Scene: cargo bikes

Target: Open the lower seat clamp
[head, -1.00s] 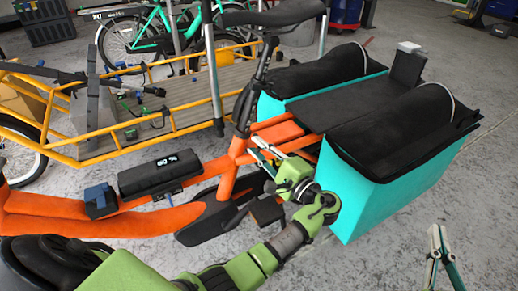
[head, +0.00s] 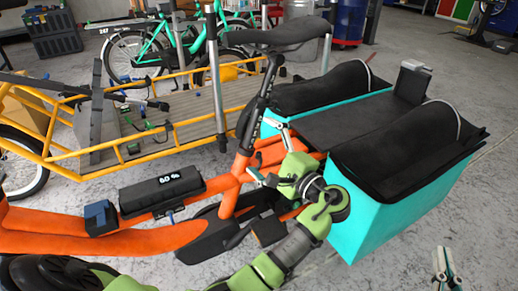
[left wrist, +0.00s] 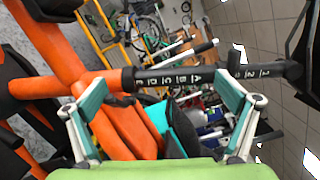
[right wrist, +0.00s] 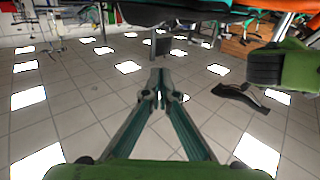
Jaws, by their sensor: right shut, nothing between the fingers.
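The orange cargo bike's seat post (head: 262,95) rises from the frame to a black saddle (head: 290,32). In the left wrist view the post (left wrist: 175,77) carries white letters and numbers. The lower seat clamp (left wrist: 122,82) is a dark collar where the post enters the orange tube, with a small dark lever-like part below it. An upper collar (left wrist: 233,66) sits nearer the saddle. My left gripper (head: 262,152) is open beside the post, one finger on each side of the lettered stretch in its wrist view; contact cannot be told. My right gripper (head: 441,258) is shut and empty, low at right.
Turquoise cargo bags (head: 385,195) stand right of my left gripper, with a black rear deck (head: 345,115) between them. A black battery (head: 162,190) lies along the orange frame. A yellow cargo bike (head: 170,133) stands behind. Grey floor is free at front right.

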